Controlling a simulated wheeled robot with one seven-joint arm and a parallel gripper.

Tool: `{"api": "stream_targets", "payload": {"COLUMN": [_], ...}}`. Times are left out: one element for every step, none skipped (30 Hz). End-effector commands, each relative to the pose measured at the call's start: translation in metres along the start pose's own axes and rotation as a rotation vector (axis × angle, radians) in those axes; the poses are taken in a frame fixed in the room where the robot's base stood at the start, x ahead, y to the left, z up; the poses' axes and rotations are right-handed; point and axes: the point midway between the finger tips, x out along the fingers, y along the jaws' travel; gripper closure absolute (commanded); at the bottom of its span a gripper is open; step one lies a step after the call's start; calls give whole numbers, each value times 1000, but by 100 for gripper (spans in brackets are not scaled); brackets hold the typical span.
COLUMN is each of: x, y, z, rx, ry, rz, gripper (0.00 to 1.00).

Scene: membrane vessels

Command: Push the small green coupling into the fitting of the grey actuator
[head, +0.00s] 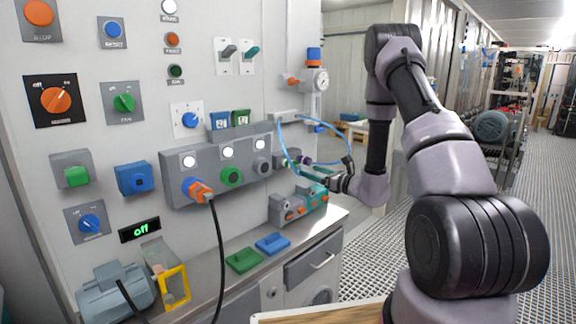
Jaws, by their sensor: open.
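My gripper (312,173) reaches in from the right, in front of the panel's right end, just above a grey and teal valve block. It is open. Its fingertips are small and partly lost against the things behind them. A thin blue hose (281,142) loops from the grey fitting block (286,117) on the wall down to the gripper area. I cannot make out the small green coupling for certain; green-teal bits show by the fingers. I cannot tell which grey part is the actuator or see its fitting clearly.
A grey socket box (217,160) with a plugged-in orange connector (199,190) and hanging black cable stands left of the gripper. The valve block (288,209) sits on the counter below it. Green (244,260) and blue (272,243) flat pieces lie on the counter.

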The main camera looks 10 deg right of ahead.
Motion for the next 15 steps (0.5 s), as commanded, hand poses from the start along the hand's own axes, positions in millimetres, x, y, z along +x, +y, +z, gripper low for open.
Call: {"api": "stream_targets", "payload": {"x": [2, 4, 7, 10, 14, 19, 23, 27, 33, 38, 42, 48, 52, 56, 62], "y": [0, 0, 0, 0, 0, 1, 1, 2, 1, 1, 1, 1, 1, 1, 1], "z": [0, 0, 0, 0, 0, 0, 0, 1, 1, 0, 0, 1, 1, 0, 0], "rx": [-1, -1, -2, -2, -2, -2, -2, -3, -2, -2, -3, -2, -1, -2, -2], "ry": [0, 0, -1, -1, -2, -1, -1, -2, -2, -1, -1, -2, -2, -1, -2], "rz": [1, 1, 2, 2, 3, 3, 4, 4, 3, 4, 5, 3, 4, 3, 3], "gripper": [24, 24, 24, 24, 24, 24, 24, 24, 24, 24, 24, 24, 24, 24, 24]}}
